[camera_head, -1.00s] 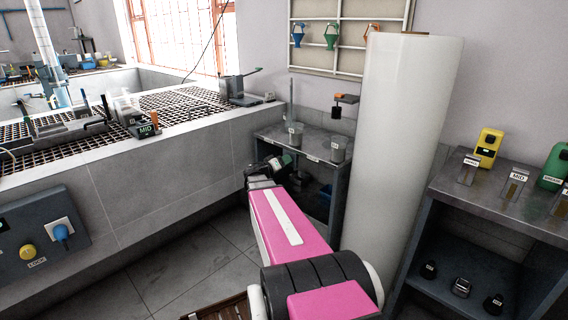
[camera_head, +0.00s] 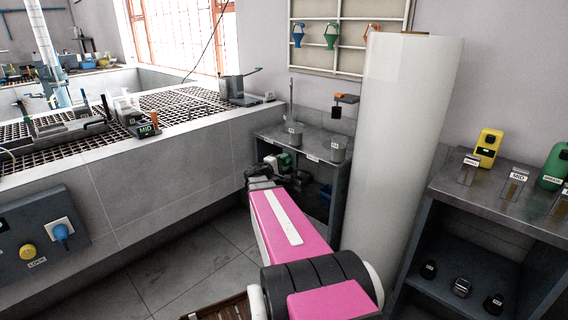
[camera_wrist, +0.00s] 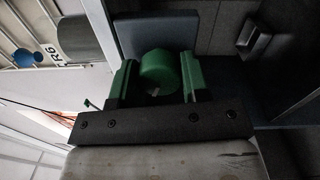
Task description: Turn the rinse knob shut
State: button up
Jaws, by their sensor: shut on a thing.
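A round green knob (camera_wrist: 160,72) sits in front of a dark grey block (camera_wrist: 150,30) in the wrist view. My gripper (camera_wrist: 159,78) has one finger on each side of the knob and is shut on it. No label on the knob can be read. In the head view my gripper (camera_head: 280,164) reaches low beside the small grey shelf unit, where a bit of green shows at its tip. My own wrist hides most of that spot, so the knob's turn angle cannot be told.
The small shelf unit (camera_head: 308,148) carries metal beakers. A tall white roll (camera_head: 402,140) stands close to the right of my arm. A tiled basin wall (camera_head: 170,155) is at the left. A grey bench (camera_head: 500,205) with yellow and green devices stands at the right.

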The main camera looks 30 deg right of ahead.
jog(key=shift+n, duration=2)
jog(key=o, duration=0.9)
jog(key=v, duration=1.1)
